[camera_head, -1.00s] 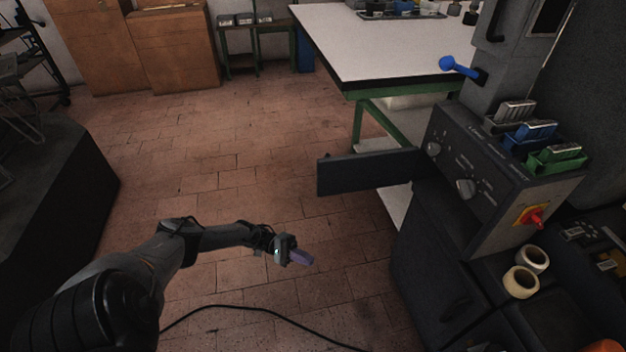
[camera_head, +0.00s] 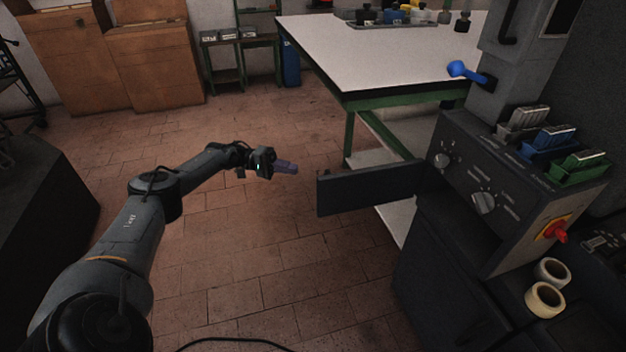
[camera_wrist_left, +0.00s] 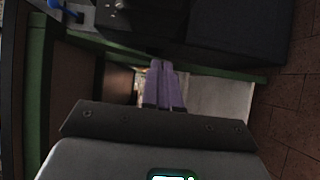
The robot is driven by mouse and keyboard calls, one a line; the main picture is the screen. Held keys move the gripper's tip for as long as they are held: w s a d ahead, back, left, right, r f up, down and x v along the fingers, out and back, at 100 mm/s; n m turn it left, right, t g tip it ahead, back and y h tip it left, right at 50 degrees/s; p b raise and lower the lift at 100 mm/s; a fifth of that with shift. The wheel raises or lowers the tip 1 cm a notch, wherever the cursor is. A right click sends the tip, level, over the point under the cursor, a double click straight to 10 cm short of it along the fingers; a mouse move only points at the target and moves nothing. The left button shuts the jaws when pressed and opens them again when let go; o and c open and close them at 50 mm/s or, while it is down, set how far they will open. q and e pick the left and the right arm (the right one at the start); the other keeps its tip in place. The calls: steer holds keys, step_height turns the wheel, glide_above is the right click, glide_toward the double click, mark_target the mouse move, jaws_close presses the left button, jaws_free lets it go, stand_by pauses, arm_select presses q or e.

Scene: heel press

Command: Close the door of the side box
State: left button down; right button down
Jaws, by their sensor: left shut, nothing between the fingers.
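The side box door (camera_head: 368,187) is a dark flat panel that stands open, sticking out to the left from the machine's side box (camera_head: 480,190). My left gripper (camera_head: 288,167) has purple fingers and is shut and empty. It is in the air just left of the door's free edge, and looks apart from it. In the left wrist view the purple fingers (camera_wrist_left: 164,88) lie side by side, with the dark machine beyond them. The inside of the side box is hidden in the head view. My right gripper is not in view.
A white-topped table with green legs (camera_head: 350,60) stands behind the door. The machine carries knobs, a red switch (camera_head: 559,236), a blue-knobbed lever (camera_head: 457,69) and coloured trays. Tape rolls (camera_head: 545,299) lie at its lower right. The floor left of the door is open.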

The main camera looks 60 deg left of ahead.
arm_select(q)
steer(key=w+d, duration=0.3)
steer(key=d, duration=0.6)
steer(key=shift+w+f, duration=0.25)
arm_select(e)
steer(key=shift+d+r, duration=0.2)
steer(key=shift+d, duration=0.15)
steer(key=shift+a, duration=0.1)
